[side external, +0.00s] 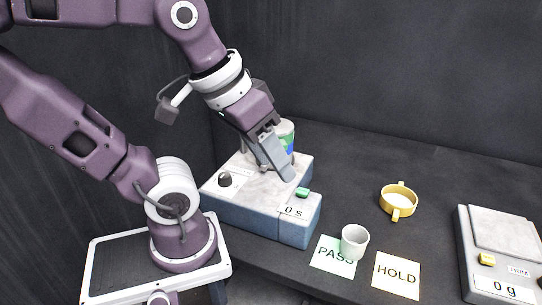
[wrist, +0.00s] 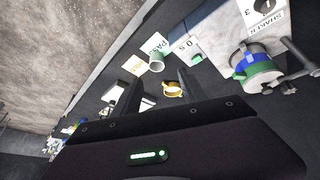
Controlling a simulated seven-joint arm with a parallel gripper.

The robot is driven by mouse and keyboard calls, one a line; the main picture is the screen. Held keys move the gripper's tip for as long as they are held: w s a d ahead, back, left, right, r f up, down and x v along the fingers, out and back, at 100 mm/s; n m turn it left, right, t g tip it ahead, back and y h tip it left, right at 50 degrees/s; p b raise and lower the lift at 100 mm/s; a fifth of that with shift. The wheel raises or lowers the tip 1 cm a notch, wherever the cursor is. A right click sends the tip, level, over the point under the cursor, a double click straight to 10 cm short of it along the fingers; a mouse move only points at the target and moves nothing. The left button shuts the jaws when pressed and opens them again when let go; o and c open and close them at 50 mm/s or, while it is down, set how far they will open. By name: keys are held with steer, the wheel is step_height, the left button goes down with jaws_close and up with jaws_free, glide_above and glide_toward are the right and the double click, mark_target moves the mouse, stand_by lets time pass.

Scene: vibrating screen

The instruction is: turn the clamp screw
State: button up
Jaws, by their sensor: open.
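The shaker (side external: 240,205) is a blue box with a pale top, a dark knob (side external: 225,179) and a "0 s" display. A round sieve stack with green and blue bands (side external: 287,132) stands on it, partly hidden behind my gripper (side external: 285,178). In the wrist view the stack (wrist: 250,62) is at the right, with a dark bar-like part beside it (wrist: 300,57) that looks like the clamp hardware; which piece is the screw I cannot tell. My gripper (wrist: 157,88) is open and empty, its fingers apart. It slants down over the shaker's top; contact is unclear.
A white cup (side external: 354,242) stands by the PASS card (side external: 331,259), left of the HOLD card (side external: 397,276). A yellow two-handled ring (side external: 398,200) lies behind them on the dark table. A scale reading "0 g" (side external: 500,235) is at the right. The back right table is clear.

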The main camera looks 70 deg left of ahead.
steer(key=w+a+n+g+y, duration=0.1)
steer(key=w+a+n+g, duration=0.1)
steer(key=w+a+n, duration=0.2)
steer(key=w+a+r+n+g+y, duration=0.1)
steer(key=w+a+n+g, duration=0.2)
steer(key=a+n, duration=0.8)
steer(key=w+a+r+n+g+y, duration=0.1)
steer(key=w+a+n+g, duration=0.2)
steer(key=a+n, duration=0.4)
steer(key=shift+w+a+r+n+y, duration=0.15)
steer(key=shift+w+a, duration=0.15)
steer(key=shift+a, duration=0.9)
steer(key=shift+w+a+n+y, duration=0.1)
steer(key=shift+w+a, duration=0.15)
steer(key=shift+a, duration=1)
steer(key=shift+w+a+r+n+y, duration=0.15)
steer(key=shift+w+a, duration=0.15)
steer(key=shift+a, duration=0.9)
steer(key=x, duration=0.6)
steer(key=shift+s+a+f, duration=0.1)
steer(key=shift+f, duration=0.4)
jaws_close()
